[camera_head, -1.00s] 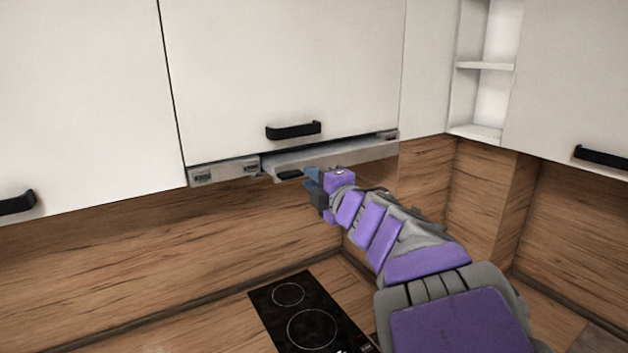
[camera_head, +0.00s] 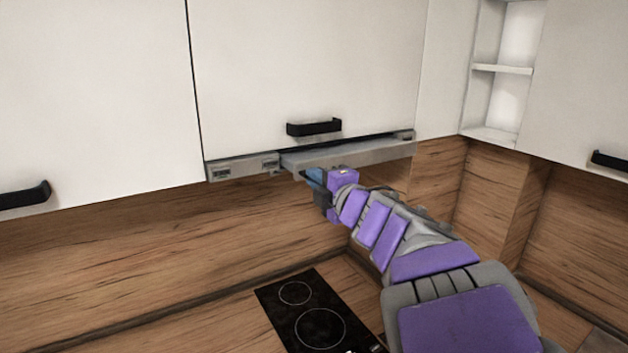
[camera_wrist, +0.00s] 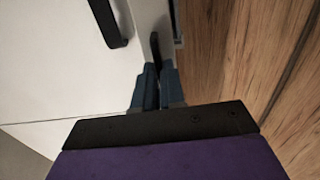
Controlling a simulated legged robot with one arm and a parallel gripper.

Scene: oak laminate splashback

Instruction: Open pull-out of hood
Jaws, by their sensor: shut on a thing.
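The hood's grey pull-out (camera_head: 350,158) sits under a white cabinet door and juts out a little from the hood's grey body (camera_head: 228,171). Its small black handle (camera_wrist: 155,45) shows in the wrist view on the pale front strip. My gripper (camera_head: 314,178), with blue fingertips, is at the left part of the pull-out's front. In the wrist view my gripper (camera_wrist: 158,76) has its fingers close together, shut on the near end of the black handle. In the head view the fingers mostly hide the handle.
White cabinet doors with black bar handles (camera_head: 314,127) are just above the hood. A black hob (camera_head: 315,312) lies on the worktop below. Wood splashback (camera_head: 130,250) runs behind. Open shelves (camera_head: 503,69) stand at the right. The air between hood and hob is free apart from my arm.

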